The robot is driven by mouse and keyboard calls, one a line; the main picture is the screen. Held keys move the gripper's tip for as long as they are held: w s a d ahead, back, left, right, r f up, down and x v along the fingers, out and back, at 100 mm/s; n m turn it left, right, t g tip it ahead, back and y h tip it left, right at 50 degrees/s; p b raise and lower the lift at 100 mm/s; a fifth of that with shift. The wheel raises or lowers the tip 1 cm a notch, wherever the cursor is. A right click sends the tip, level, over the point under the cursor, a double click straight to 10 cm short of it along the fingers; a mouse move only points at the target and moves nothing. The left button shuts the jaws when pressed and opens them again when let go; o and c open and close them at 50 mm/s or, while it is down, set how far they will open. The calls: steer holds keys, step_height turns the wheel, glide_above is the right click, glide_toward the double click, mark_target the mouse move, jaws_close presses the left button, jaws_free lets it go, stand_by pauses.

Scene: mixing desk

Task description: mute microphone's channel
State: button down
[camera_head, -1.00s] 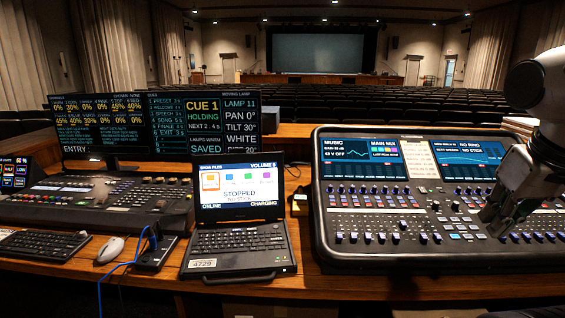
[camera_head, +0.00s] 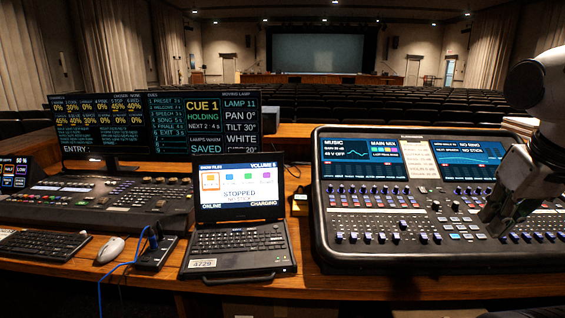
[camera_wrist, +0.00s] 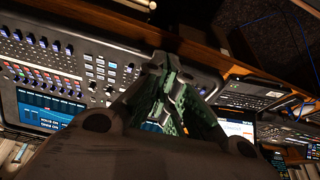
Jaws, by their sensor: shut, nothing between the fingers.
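The audio mixing desk (camera_head: 345,258) stands on the right of the table, with two lit screens, rows of knobs, small buttons and blue-capped faders. Its left screen (camera_head: 362,158) reads MUSIC and MAIN MIX; I cannot read any microphone label on the channels. My gripper (camera_head: 494,226) is shut and empty, over the lower right part of the desk, and hides some buttons and faders there. I cannot tell whether it touches the surface. In the wrist view my gripper (camera_wrist: 172,88) is near the desk's edge, and the mixing desk (camera_wrist: 75,70) shows to its left.
A laptop (camera_head: 237,240) reading STOPPED stands left of the mixing desk. Further left are a lighting console (camera_head: 95,200), a mouse (camera_head: 110,250), a keyboard (camera_head: 40,245) and a blue cable (camera_head: 118,265). A wide cue monitor (camera_head: 155,125) stands behind. The table's front strip (camera_head: 400,288) is clear.

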steer(key=shift+f, duration=0.1)
stand_by(0.3)
steer(key=w+f+m, duration=0.1)
steer(key=w+f, duration=0.2)
steer(key=w, duration=0.4)
steer(key=w+d+f+m, duration=0.1)
steer(key=w+f, duration=0.3)
steer(key=w, duration=0.3)
steer(key=w+d+f+m, duration=0.1)
steer(key=w+f, duration=0.3)
steer(key=w, duration=0.3)
steer(key=shift+w+d+f+h, duration=0.15)
steer(key=shift+d+f+h, duration=0.1)
steer(key=shift+h, duration=0.15)
steer(key=w+m+t, duration=0.1)
steer(key=w, duration=0.3)
steer(key=w+m+t, duration=0.1)
steer(key=w, duration=0.3)
steer(key=shift+a+f, duration=0.15)
steer(key=shift+a, duration=0.05)
steer(key=w+a+r+m+t+y, duration=0.1)
steer(key=w+r+m+t, duration=0.2)
steer(key=w+r, duration=0.3)
steer(key=shift+w+a+m+t, duration=0.3)
steer(key=shift+w+t, duration=0.25)
steer(key=shift+t, duration=0.05)
